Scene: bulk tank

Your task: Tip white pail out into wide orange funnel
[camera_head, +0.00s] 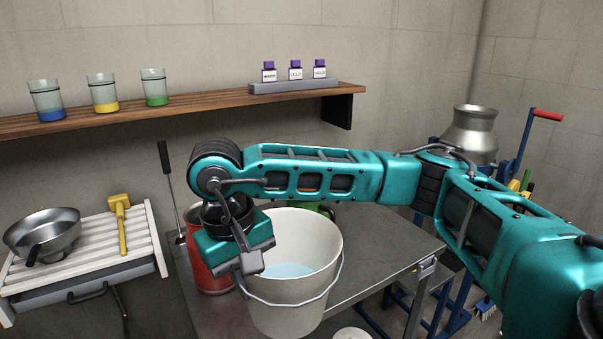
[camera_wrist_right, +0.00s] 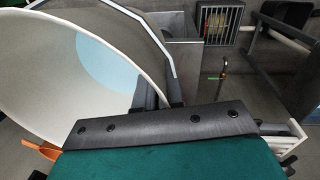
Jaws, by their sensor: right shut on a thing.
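The white pail (camera_head: 292,305) is upright, or nearly so, in front of the metal table, with pale blue liquid (camera_head: 288,271) inside. Its wire bail hangs around the outside. My right gripper (camera_head: 250,264) is shut on the pail's near-left rim. In the right wrist view the pail (camera_wrist_right: 40,75) fills the left side, and the gripper's fingers (camera_wrist_right: 160,96) are at its rim. I cannot tell whether the pail touches anything below. A small orange piece (camera_wrist_right: 42,149) shows at the lower left there; I cannot tell whether it is the funnel. My left gripper is out of view.
A red cylinder (camera_head: 207,272) stands behind my gripper on the metal table (camera_head: 385,245). A slatted rack (camera_head: 90,252) at left holds a steel bowl (camera_head: 42,232) and a yellow tool (camera_head: 121,222). A wooden shelf (camera_head: 200,108) holds glasses and bottles. A steel can (camera_head: 470,135) stands at right.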

